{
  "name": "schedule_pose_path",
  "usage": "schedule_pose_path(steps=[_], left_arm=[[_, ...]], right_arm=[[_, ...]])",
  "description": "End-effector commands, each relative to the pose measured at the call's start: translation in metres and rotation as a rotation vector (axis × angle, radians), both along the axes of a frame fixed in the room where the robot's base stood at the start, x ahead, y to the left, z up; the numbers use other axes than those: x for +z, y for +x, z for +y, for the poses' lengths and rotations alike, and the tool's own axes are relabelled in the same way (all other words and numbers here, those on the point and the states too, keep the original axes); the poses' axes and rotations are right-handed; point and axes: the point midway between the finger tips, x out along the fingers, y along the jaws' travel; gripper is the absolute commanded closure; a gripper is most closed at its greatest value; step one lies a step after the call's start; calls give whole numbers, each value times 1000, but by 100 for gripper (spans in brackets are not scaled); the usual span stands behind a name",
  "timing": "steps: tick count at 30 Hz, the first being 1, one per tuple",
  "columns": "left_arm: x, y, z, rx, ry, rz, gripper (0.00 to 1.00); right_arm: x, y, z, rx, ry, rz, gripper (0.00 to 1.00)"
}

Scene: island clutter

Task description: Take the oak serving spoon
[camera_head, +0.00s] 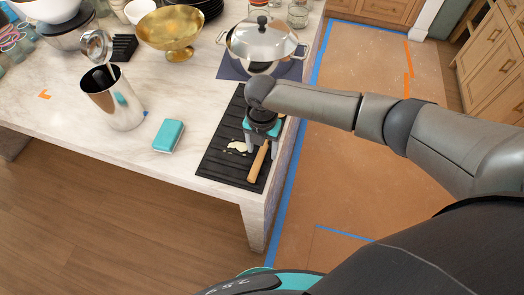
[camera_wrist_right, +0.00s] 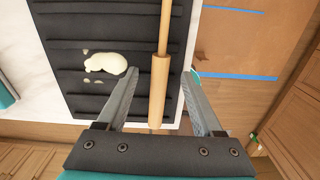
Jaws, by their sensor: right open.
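A light wooden utensil, seemingly the oak serving spoon (camera_head: 258,164), lies on a black ribbed mat (camera_head: 219,160) near the island's right edge. Only its handle end shows in the head view; the rest is hidden under my right arm. In the right wrist view the spoon's thin shaft and thicker handle (camera_wrist_right: 159,88) run between the fingers, and its bowl is out of frame. My right gripper (camera_head: 261,147) is open, pointing down over the handle; in the wrist view its fingers (camera_wrist_right: 160,73) stand on either side, with gaps. My left gripper is not in view.
A cream-coloured spill (camera_head: 237,147) lies on the mat, left of the spoon. A lidded pot (camera_head: 262,42) stands behind.

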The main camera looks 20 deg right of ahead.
Motion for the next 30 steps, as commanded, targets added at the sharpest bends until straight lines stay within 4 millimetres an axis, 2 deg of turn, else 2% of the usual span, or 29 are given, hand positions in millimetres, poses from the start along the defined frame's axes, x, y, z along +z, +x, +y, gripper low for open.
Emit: schedule_pose_path(steps=[8,25,26,30], left_arm=[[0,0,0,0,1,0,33],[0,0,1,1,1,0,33],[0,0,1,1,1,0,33],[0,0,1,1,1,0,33]], right_arm=[[-3,0,0,1,1,-1,33],[-2,0,0,0,1,-1,97],[-2,0,0,0,1,-1,100],[-2,0,0,0,1,-1,100]])
